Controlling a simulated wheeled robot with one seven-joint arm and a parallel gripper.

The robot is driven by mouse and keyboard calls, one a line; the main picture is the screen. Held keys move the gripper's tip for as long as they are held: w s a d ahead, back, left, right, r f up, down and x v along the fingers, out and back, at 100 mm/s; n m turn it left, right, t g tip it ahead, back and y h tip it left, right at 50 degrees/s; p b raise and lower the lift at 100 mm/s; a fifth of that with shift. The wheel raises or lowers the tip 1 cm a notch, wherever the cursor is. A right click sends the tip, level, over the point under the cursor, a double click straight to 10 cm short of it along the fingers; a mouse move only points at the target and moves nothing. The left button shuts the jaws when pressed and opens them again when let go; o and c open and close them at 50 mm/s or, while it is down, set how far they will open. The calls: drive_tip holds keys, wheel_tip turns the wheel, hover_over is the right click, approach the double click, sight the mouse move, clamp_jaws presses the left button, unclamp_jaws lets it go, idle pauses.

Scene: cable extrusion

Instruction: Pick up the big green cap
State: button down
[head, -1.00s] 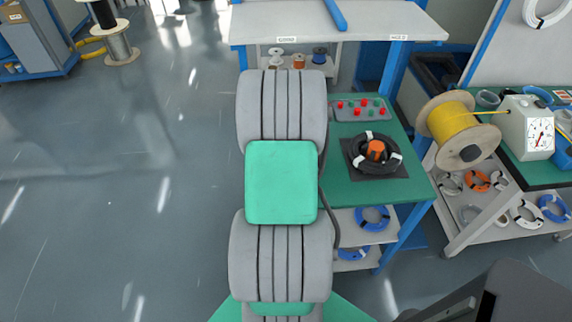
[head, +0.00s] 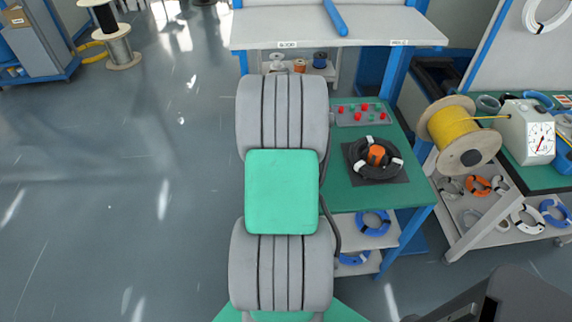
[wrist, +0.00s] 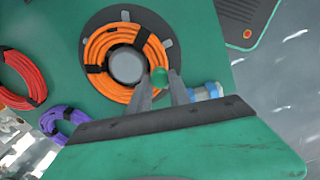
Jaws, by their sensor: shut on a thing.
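In the wrist view my gripper (wrist: 161,88) has its two fingers closed around a small green piece, the green cap (wrist: 159,77). Only the rounded end of the cap shows between the fingertips, so its full size is hard to judge. The cap appears in front of the right lower edge of an orange cable coil (wrist: 99,50). I cannot tell whether the cap is clear of the surface below. In the head view my own arm covers the middle, and neither gripper nor cap shows there.
The coil surrounds a grey hub (wrist: 127,66). Red (wrist: 24,76) and purple (wrist: 65,122) coils lie to its left. A blue-and-white item (wrist: 207,92) is right of the fingers. In the head view, a green bench (head: 345,197) and yellow spool (head: 459,131) stand right; open floor is left.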

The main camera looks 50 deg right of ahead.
drive_tip(key=s+a+r+b, duration=0.2)
drive_tip(key=s+a+r, duration=0.6)
drive_tip(key=s+r, duration=0.3)
drive_tip(key=shift+a+r, duration=0.3)
